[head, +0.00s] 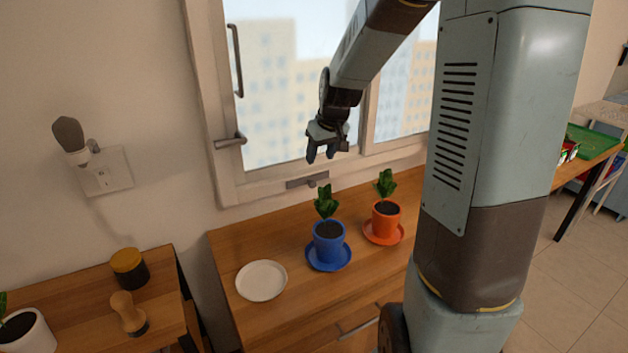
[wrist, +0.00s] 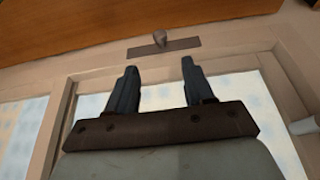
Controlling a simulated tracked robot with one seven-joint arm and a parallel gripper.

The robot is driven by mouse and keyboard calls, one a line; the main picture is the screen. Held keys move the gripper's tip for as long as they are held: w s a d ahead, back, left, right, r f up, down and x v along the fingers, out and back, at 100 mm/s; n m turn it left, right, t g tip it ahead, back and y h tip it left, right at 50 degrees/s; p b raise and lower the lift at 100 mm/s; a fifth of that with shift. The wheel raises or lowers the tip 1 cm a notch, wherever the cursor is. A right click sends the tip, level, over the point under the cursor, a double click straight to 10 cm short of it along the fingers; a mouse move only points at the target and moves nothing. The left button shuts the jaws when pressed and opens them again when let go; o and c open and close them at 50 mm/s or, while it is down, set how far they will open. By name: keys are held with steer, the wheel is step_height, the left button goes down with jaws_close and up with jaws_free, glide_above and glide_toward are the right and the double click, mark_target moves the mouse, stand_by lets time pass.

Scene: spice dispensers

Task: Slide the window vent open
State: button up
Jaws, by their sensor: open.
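The window vent (head: 306,182) is a narrow grey plate with a small knob, set low in the window frame above the wooden cabinet. In the wrist view, the vent plate (wrist: 178,46) lies just beyond my fingertips, and its knob (wrist: 160,37) stands near the plate's middle. My gripper (head: 321,156) points down in front of the window, a little above the vent. In the wrist view, my gripper (wrist: 159,66) is open and empty, with its fingers apart from the vent and its knob.
Below the vent, the cabinet (head: 290,300) holds a blue pot with a plant (head: 329,240), an orange pot with a plant (head: 384,221) and a white plate (head: 261,281). A window handle (head: 230,141) sticks out at the left of the frame.

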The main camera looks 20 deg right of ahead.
mark_target(313, 181)
steer(key=x, duration=1.2)
steer(key=shift+s, duration=0.15)
steer(key=shift+c, duration=0.2)
jaws_close()
